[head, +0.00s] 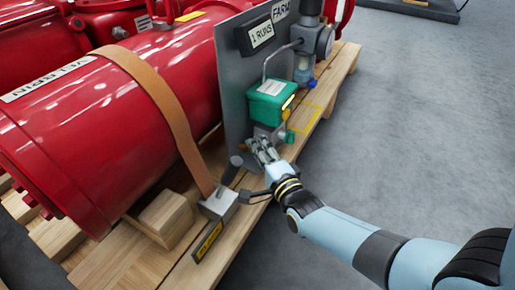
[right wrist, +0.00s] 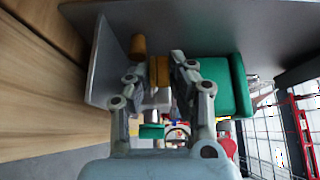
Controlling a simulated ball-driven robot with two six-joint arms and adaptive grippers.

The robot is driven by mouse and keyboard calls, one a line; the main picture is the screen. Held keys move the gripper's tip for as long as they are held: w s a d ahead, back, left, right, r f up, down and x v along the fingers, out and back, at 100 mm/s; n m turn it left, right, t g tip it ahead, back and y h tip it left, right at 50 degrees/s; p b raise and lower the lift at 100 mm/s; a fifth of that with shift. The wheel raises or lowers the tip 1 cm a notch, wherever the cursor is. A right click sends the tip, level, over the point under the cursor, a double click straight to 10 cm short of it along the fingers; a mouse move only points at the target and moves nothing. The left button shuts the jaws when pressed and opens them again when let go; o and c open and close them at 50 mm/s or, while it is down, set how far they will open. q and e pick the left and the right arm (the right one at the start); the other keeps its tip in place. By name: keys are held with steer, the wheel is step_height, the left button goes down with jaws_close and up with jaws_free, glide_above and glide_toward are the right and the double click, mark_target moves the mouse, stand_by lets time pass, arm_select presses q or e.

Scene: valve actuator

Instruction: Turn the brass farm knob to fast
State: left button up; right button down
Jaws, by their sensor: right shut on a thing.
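My right gripper (head: 262,150) reaches the lower part of the grey panel in the head view, just under a green box (head: 268,102). In the right wrist view its two fingers (right wrist: 160,68) are closed on the sides of a small brass knob (right wrist: 159,72). In the head view the fingers hide the knob. I cannot read the knob's setting or any fast mark. The green box (right wrist: 238,85) is right beside the fingers in the right wrist view. My left gripper is in neither view.
The grey panel (head: 233,95) carries labels reading "1 RUNS" and "FARM". A big red cylinder (head: 120,110) with a tan strap lies on the wooden pallet to the left. A strap buckle (head: 219,204) is near my right wrist.

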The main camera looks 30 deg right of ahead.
steer(key=shift+w+r+n+y, duration=0.1)
steer(key=shift+r+n+y, duration=0.1)
steer(key=shift+n+y, duration=0.1)
steer(key=n+y, duration=0.1)
steer(key=y, duration=0.1)
steer(key=n+y, duration=0.2)
steer(key=d+n+g+y, duration=0.1)
steer(key=y, duration=0.1)
steer(key=shift+w+y, duration=0.1)
steer(key=shift+y, duration=0.3)
steer(key=shift+w+d+r+n+g+y, duration=0.1)
steer(key=shift+n+g+y, duration=0.85)
steer(key=shift+y, duration=0.4)
steer(key=shift+w+d+n+g+y, duration=0.1)
steer(key=shift+n+g+y, duration=0.65)
steer(key=shift+n+y, duration=0.5)
steer(key=shift+g+y, duration=0.3)
steer(key=shift+y, duration=0.2)
steer(key=c, duration=1.3)
jaws_free()
steer(key=shift+r, duration=0.1)
steer(key=shift+s+f, duration=0.1)
steer(key=shift+f, duration=0.1)
